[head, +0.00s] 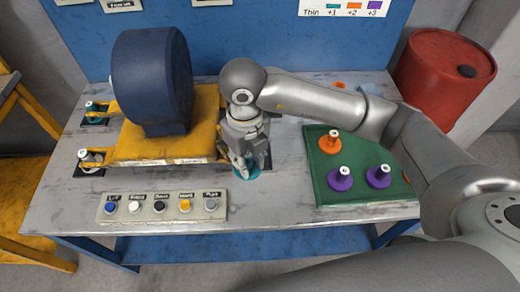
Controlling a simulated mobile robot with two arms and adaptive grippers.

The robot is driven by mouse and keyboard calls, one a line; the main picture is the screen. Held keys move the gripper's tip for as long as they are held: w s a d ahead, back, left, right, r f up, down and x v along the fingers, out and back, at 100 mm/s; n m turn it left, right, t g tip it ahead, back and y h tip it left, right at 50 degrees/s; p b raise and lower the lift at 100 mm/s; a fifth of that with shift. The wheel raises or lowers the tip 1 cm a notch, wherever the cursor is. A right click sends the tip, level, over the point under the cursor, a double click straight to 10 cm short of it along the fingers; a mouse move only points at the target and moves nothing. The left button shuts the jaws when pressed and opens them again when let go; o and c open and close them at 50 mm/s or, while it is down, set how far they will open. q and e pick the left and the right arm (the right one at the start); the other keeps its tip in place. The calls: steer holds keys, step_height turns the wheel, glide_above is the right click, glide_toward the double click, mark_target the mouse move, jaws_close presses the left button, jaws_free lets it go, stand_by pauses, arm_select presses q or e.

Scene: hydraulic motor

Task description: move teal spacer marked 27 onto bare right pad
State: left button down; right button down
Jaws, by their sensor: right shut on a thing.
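A teal spacer (246,174) shows low between the fingers of my right gripper (250,167), which is shut on it. My gripper points down at the front right corner of the yellow motor base (190,145). A dark pad (267,165) shows beside the fingers. The spacer is at this pad; I cannot tell whether it touches it. My fingers hide most of the spacer, and its number cannot be read. My left gripper is not in view.
The blue motor (152,80) stands on the base. At left, a teal spacer (96,115) and a whitish one (91,157) sit on dark pads. The green tray (330,190) holds orange and purple spacers. A button panel (160,207) lies in front; a red drum (445,75) stands right.

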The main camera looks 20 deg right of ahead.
steer(key=w+d+f, duration=0.1)
steer(key=w+f, duration=0.1)
steer(key=w, duration=0.1)
steer(key=w+d+f, duration=0.2)
steer(key=w, duration=0.1)
steer(key=w+d+f+p, duration=0.1)
steer(key=w+f, duration=0.1)
steer(key=f, duration=0.1)
steer(key=shift+w+d+f, duration=0.1)
steer(key=shift+w+d, duration=0.1)
steer(key=shift+w, duration=0.2)
steer(key=shift+w+d+f, duration=0.25)
steer(key=shift+w+f, duration=0.2)
steer(key=shift+f, duration=0.15)
step_height(320, 180, down, 3)
steer(key=shift+w+f+p, duration=0.1)
steer(key=shift+p, duration=0.45)
steer(key=shift+f, duration=0.2)
steer(key=c, duration=1.2)
jaws_free()
